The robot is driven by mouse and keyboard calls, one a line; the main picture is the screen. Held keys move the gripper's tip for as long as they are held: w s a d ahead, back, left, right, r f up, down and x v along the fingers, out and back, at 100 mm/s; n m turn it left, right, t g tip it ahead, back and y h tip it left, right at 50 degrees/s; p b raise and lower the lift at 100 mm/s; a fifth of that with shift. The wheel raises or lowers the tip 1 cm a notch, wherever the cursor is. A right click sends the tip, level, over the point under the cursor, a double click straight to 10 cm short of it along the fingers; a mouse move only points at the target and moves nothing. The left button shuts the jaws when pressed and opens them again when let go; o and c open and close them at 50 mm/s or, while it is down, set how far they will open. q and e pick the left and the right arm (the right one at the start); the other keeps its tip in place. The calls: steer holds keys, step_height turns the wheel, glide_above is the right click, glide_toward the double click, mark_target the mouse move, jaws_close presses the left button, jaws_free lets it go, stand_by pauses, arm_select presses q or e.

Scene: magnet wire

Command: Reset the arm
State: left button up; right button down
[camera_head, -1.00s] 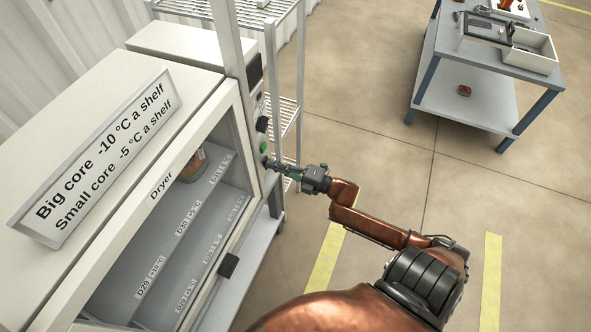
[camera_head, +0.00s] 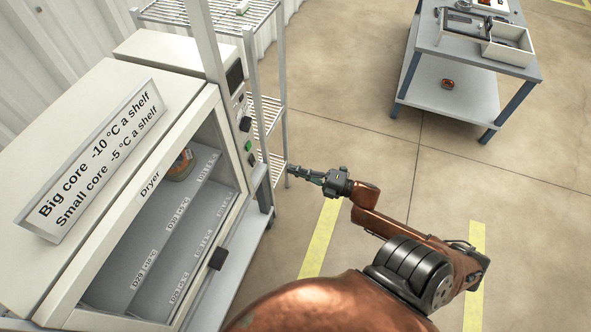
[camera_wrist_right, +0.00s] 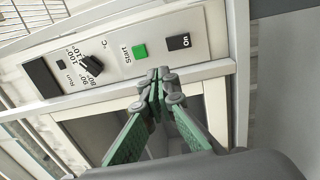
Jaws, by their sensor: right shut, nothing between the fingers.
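My right arm reaches in from the bottom of the head view, and its gripper (camera_head: 299,171) points left at the dryer (camera_head: 82,92). The gripper is shut and empty, and appears apart from the dryer's control side. In the right wrist view, the closed fingertips (camera_wrist_right: 160,82) overlap the dryer's lower panel edge. The control panel (camera_wrist_right: 125,50) there carries a green Start button (camera_wrist_right: 139,51), a black On switch (camera_wrist_right: 179,41) and a black temperature knob (camera_wrist_right: 91,65). My left gripper does not show.
A copper-wound core (camera_head: 181,165) sits on a shelf inside the dryer. A wire rack (camera_head: 262,110) stands behind the dryer. A grey table (camera_head: 470,55) with a white box (camera_head: 508,46) stands at the back right. The floor (camera_head: 380,130) between is open.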

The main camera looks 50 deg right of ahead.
steer(key=shift+f, duration=0.1)
stand_by(0.4)
